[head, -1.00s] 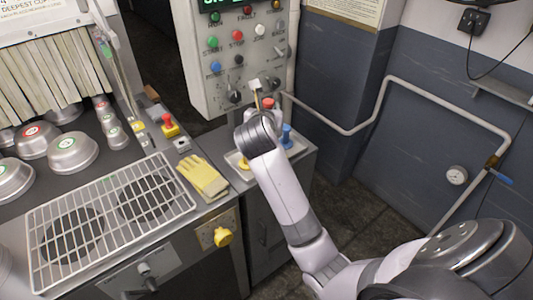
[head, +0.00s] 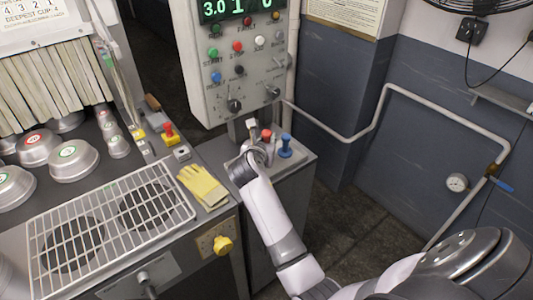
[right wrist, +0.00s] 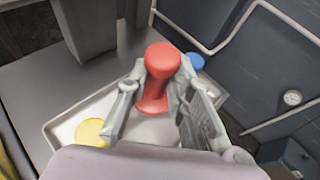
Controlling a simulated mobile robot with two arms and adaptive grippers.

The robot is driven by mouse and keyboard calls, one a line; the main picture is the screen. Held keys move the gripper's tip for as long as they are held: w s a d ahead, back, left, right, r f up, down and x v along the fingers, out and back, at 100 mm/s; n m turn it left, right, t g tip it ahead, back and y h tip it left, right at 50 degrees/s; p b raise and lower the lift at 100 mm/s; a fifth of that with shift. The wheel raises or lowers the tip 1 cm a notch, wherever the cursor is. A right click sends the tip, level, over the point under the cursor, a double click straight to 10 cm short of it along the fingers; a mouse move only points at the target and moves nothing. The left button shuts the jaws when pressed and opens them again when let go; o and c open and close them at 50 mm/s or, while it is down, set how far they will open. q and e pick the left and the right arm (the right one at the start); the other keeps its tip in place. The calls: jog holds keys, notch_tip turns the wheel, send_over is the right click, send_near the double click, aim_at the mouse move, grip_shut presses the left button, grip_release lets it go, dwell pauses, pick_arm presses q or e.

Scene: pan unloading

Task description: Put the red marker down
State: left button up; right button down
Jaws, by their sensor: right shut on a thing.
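The red marker (right wrist: 160,68), a peg with a rounded top and a narrower waist, is between the fingers of my right gripper (right wrist: 157,97) in the right wrist view. The gripper is shut on it. The marker is upright over a pale shallow tray (right wrist: 62,126); I cannot tell whether its base touches the tray. In the head view the red marker's top (head: 267,134) shows just beyond my right gripper (head: 258,146), left of the blue marker. My left gripper is not in view.
The blue marker (head: 286,146) stands to the right, and a yellow one (right wrist: 90,132) lies at the tray's near left. The control panel post (right wrist: 88,25) rises behind. Yellow gloves (head: 203,185) and a wire rack (head: 110,215) are on the left.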

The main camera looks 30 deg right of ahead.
notch_tip(320, 180, down, 5)
jog(key=shift+r, duration=0.1)
dwell(0.3)
jog(key=c, duration=1.7)
grip_release()
